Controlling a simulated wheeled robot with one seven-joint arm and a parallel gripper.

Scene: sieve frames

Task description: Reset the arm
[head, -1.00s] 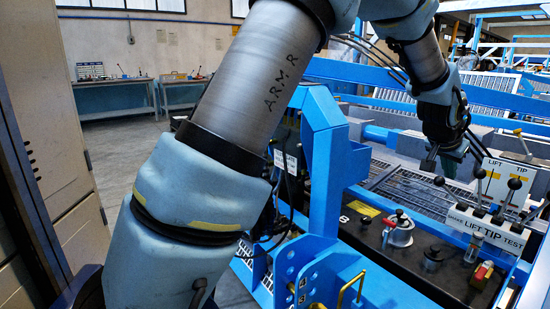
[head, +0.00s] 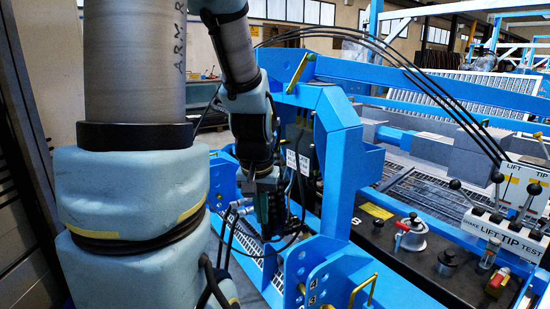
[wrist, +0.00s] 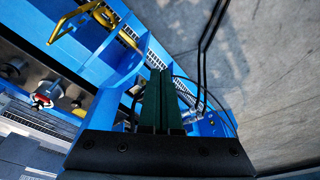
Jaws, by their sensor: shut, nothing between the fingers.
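My arm stands at the left of the head view, with its forearm hanging down past the left side of the blue frame. My gripper (head: 270,222) points downward beside the frame's left upright, near dark hoses. In the wrist view, my gripper (wrist: 162,88) shows two dark green fingers lying together with nothing between them. Whether the fingers touch the hoses or the frame cannot be told.
The blue frame (head: 337,155) stands close right of my gripper. A black panel (head: 385,243) carries a red-handled valve (head: 411,232). Levers stand by a LIFT TIP TEST label (head: 490,233). Grey floor (wrist: 270,85) is open on the right in the wrist view.

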